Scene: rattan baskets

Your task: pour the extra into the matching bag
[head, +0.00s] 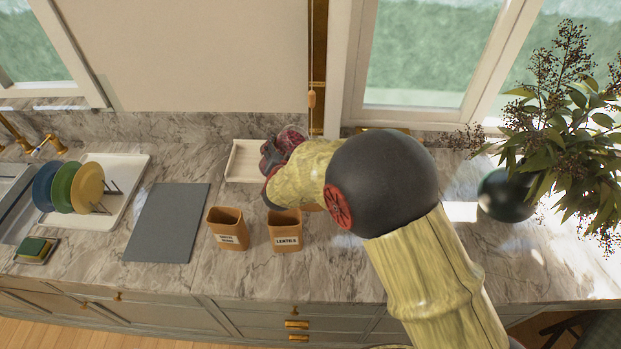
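Two tan open-topped bags stand on the marble counter. The left bag (228,228) has a two-line label too small to read surely. The right bag (285,231) is labelled "LENTILS". A sliver of another tan thing (313,208) shows just right of it, mostly hidden by my arm. My gripper (270,156) is only partly seen as dark parts beyond my wrist, above and behind the lentils bag, over the right end of a pale tray. Its fingers are not clear. A dark red-purple thing (293,138) shows beside it; I cannot tell whether it is held.
The shallow pale tray (243,162) lies near the back wall. A grey board (167,222) lies left of the bags. Farther left are a rack with plates (88,187) and a sponge (36,250). A dark vase with a plant (505,194) stands at right. Counter in front of the bags is clear.

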